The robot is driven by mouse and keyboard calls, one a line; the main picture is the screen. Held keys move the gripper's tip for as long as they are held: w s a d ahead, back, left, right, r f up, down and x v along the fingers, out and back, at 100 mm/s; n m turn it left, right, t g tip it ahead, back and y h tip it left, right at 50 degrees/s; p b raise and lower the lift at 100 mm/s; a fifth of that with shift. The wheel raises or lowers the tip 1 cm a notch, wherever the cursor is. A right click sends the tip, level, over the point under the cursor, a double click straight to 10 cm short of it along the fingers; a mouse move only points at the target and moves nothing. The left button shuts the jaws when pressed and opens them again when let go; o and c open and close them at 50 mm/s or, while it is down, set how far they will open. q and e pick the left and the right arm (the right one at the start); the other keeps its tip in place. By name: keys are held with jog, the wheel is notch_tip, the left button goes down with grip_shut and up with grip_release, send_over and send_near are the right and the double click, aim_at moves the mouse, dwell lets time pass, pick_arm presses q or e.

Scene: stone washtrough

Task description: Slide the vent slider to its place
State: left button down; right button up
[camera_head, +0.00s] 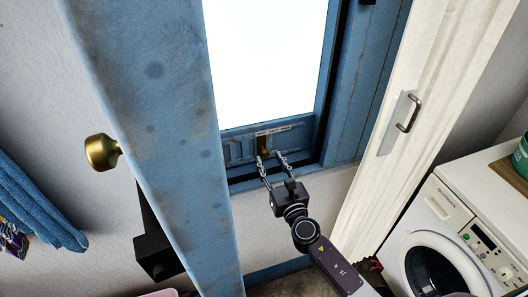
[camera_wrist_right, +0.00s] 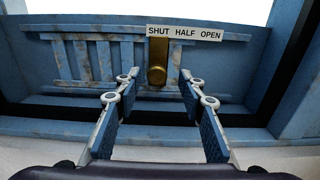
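The vent slider's brass knob (camera_head: 263,146) sits on a slatted blue vent panel in the bottom rail of the window. In the right wrist view the knob (camera_wrist_right: 157,62) stands below the word SHUT, at the left end of a white label (camera_wrist_right: 185,33) reading SHUT HALF OPEN. My right gripper (camera_head: 270,157) is open in front of the vent. In the wrist view its fingertips (camera_wrist_right: 158,77) lie left and right of the knob's lower end, with gaps on both sides. I cannot tell whether they reach the knob's depth. My left gripper is not in view.
A blue door or shutter leaf (camera_head: 165,110) with a brass doorknob (camera_head: 102,152) stands open at left. A white door (camera_head: 415,90) with a metal handle stands at right, beside a washing machine (camera_head: 445,235). The window frame's side (camera_wrist_right: 295,75) bounds the vent at right.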

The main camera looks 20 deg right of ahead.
aim_at(265, 155)
jog(key=w, duration=0.3)
jog(key=shift+w+a+f, duration=0.1)
jog(key=shift+w+a, duration=0.1)
jog(key=shift+a, duration=0.15)
jog(key=shift+w+d, duration=0.1)
jog(key=shift+w, duration=0.55)
grip_shut()
